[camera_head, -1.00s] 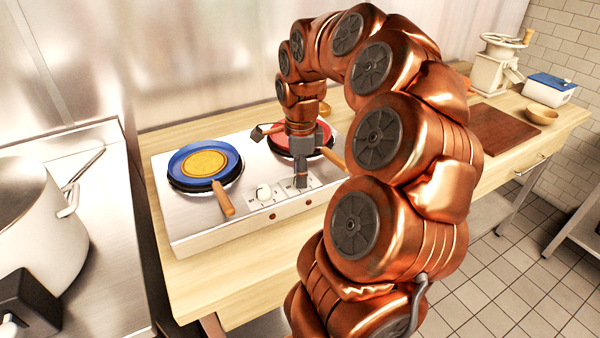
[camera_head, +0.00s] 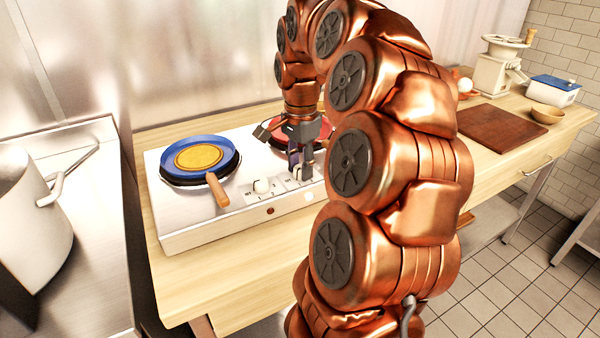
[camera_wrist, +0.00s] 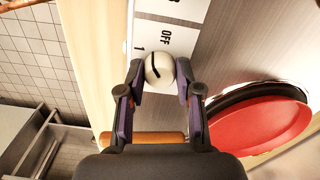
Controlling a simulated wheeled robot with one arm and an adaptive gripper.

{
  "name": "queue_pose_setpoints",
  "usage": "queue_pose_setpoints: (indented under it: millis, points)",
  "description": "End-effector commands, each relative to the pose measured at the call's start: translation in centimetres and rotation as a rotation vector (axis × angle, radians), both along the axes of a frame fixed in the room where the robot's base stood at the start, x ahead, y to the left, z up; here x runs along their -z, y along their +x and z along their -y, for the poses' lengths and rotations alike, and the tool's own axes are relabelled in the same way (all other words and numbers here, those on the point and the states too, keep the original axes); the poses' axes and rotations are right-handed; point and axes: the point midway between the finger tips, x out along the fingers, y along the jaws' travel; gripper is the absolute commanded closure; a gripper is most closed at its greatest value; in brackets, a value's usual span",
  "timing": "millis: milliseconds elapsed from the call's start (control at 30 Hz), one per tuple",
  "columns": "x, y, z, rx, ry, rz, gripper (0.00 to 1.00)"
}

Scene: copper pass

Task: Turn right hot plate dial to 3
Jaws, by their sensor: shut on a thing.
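The white hot plate (camera_head: 180,228) stands on the wooden counter. Its right dial (camera_wrist: 160,68) is a white round knob with a black pointer line, seen in the wrist view between my fingertips. My gripper (camera_head: 300,172) points down at the right dial and is shut on it. Printed labels "OFF" and "1" show beside the knob in the wrist view; other marks are cut off or hidden. The left dial (camera_head: 262,186) is free. In the head view my gripper mostly hides the right dial.
A blue pan (camera_head: 228,158) with a yellow disc inside sits on the left burner, its wooden handle toward the front. A red pan (camera_wrist: 265,120) sits on the right burner, close to my gripper. A white pot (camera_head: 45,225) stands at left.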

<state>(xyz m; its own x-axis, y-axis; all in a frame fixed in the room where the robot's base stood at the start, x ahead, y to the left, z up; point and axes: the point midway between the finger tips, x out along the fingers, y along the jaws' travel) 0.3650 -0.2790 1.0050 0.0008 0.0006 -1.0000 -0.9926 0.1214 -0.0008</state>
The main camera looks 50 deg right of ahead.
Motion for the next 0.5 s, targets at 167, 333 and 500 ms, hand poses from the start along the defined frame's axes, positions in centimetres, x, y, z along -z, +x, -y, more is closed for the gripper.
queue_pose_setpoints:
  millis: [167,333,500]
  points:
    - [0.20,0.05,-0.07,-0.167,0.001,0.000,1.00]
    - [0.16,0.07,-0.08,-0.329,0.001,0.001,1.00]
    - [0.09,0.09,-0.05,-0.490,-0.001,0.002,1.00]
